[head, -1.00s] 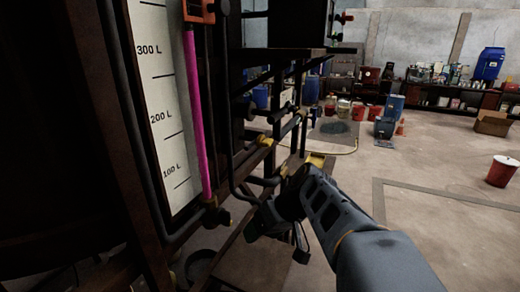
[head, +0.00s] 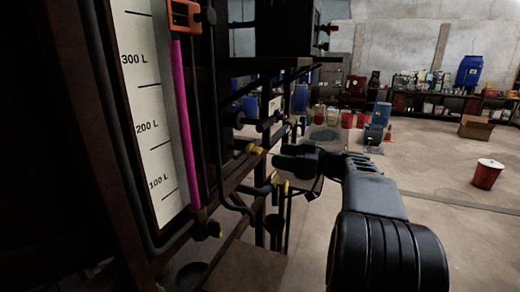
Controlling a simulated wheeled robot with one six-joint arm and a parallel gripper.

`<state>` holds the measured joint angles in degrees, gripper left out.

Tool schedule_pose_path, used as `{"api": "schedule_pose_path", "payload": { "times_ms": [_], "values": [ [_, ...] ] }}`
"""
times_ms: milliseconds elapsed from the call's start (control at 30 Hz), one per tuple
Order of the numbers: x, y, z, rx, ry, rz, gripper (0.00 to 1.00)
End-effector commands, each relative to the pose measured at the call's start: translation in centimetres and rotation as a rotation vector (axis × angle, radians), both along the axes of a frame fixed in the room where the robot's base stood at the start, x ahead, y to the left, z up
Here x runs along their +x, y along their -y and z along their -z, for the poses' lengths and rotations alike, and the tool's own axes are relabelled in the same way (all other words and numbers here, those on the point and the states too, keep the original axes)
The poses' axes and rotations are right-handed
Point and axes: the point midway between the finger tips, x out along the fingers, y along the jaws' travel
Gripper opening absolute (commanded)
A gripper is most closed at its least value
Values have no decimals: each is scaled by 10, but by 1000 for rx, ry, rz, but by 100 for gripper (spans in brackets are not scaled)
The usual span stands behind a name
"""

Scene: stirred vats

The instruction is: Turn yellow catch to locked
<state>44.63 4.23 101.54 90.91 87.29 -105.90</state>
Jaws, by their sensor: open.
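Several small yellow parts show on the dark pipework and frame in the head view. One yellow part (head: 254,149) is just left of my gripper, and another yellow part (head: 275,179) is just below and left of it. I cannot tell which is the yellow catch, or its position. My gripper (head: 287,170) is open and empty, close to these parts. It reaches leftward from the arm, and its dark fingers partly hide the pipework behind. I cannot tell whether it touches anything.
A vat gauge (head: 150,110) with litre marks and a magenta tube (head: 184,125) stands at the left. Dark pipes and posts crowd around my gripper. A red bucket (head: 487,174) and a cardboard box (head: 476,127) stand on the right floor, which is largely open.

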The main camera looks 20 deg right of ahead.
Motion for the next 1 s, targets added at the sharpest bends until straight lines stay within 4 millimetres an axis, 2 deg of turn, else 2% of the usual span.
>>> {"api": "schedule_pose_path", "payload": {
  "times_ms": [200, 400, 867, 1000],
  "values": [
    [28, -26, -2, 2, -3, -3, 70],
    [44, -41, -1, 0, -3, -2, 70],
    [51, -47, 1, 0, -3, 0, 70],
    [51, -47, 1, 0, -3, 0, 60]
  ]
}}
